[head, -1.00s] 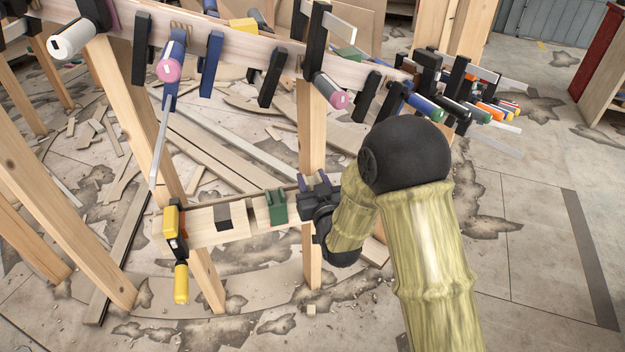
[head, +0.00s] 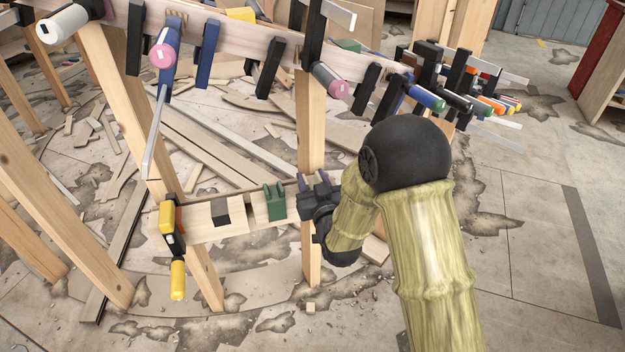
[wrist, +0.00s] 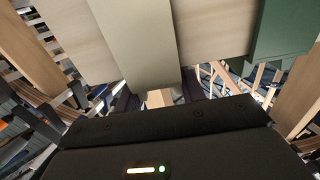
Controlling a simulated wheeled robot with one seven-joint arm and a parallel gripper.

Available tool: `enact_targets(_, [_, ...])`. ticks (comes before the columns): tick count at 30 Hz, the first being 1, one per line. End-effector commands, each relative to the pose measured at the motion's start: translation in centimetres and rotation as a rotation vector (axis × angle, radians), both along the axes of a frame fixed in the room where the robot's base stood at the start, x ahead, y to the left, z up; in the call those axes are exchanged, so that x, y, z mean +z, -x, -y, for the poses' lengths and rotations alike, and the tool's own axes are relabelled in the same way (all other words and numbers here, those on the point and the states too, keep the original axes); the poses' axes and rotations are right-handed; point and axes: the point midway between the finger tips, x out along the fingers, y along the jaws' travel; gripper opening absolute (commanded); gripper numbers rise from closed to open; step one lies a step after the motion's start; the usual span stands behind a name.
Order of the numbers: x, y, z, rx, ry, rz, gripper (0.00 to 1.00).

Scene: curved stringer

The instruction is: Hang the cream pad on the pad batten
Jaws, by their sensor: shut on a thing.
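The pad batten (head: 240,215) is the low pale board, carrying a black pad (head: 221,211) and a green pad (head: 275,203). My gripper (head: 307,186) is at its right part, just right of the green pad. In the wrist view, the cream pad (wrist: 140,40) runs down to my gripper's jaws (wrist: 165,97), which are shut on it. It overlaps the batten (wrist: 213,28), with the green pad (wrist: 285,35) beside it on the right. The head view does not clearly show the cream pad. I cannot tell whether it straddles or rests on the batten.
A yellow-handled clamp (head: 177,280) grips the batten's left end. Above runs the stringer (head: 235,38), crowded with clamps, with a long bar (head: 155,135) hanging down. Wooden posts (head: 311,130) stand close to my gripper.

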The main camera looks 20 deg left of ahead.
Motion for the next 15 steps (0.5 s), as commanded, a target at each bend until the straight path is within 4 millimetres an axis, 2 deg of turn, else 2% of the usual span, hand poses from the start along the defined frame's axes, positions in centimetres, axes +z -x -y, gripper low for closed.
enact_targets(13, [-0.55,-0.01,-0.02,0.000,-0.001,0.001,0.10])
enact_targets(14, [-0.54,-0.01,-0.02,0.000,-0.001,0.001,0.41])
enact_targets(15, [-0.54,-0.01,-0.02,0.000,-0.001,0.001,0.49])
